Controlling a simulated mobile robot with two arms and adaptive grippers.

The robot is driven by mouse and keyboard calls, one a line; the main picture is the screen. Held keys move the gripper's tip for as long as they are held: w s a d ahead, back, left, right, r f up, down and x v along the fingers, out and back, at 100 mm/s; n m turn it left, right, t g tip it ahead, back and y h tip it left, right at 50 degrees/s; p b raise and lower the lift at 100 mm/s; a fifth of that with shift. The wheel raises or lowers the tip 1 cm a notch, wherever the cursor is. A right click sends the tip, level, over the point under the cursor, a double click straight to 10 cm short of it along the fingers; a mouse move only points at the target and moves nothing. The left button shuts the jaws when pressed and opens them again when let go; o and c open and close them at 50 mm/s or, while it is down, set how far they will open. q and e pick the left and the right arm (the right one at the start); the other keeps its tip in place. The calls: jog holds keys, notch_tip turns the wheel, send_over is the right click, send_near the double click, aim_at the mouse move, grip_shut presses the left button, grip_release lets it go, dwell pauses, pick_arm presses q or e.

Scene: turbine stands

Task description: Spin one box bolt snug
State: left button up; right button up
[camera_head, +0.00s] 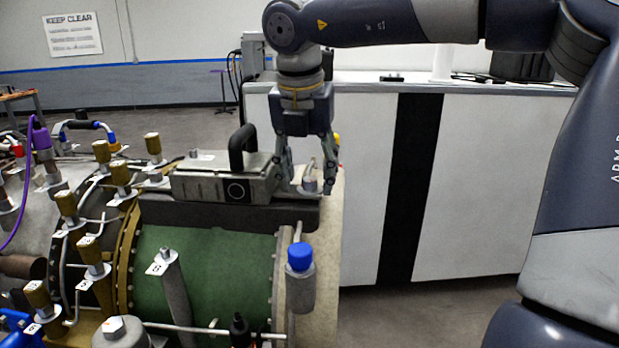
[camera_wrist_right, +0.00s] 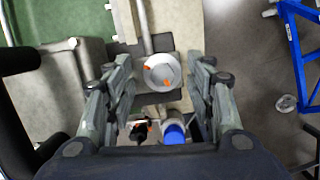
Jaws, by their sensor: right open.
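A grey metal box (camera_head: 222,182) with a black handle (camera_head: 240,148) sits on top of the green turbine body. A round grey bolt (camera_head: 310,184) stands at the box's right end. In the right wrist view the bolt head (camera_wrist_right: 162,72) shows orange marks. My right gripper (camera_head: 309,178) points down over the bolt. In the wrist view my right gripper (camera_wrist_right: 163,78) is open, with one finger on each side of the bolt and a visible gap to it. My left gripper is not in view.
The green turbine body (camera_head: 205,262) carries several brass-coloured fittings at left. A blue-capped fitting (camera_head: 300,257) stands in front of the bolt. A white cabinet (camera_head: 460,190) stands behind. A blue frame (camera_wrist_right: 298,60) shows at right in the wrist view.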

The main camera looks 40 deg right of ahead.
aim_at(307, 180)
jog(key=shift+r+p, duration=2.05)
jog(key=shift+r, duration=0.45)
jog(key=shift+c, duration=0.6)
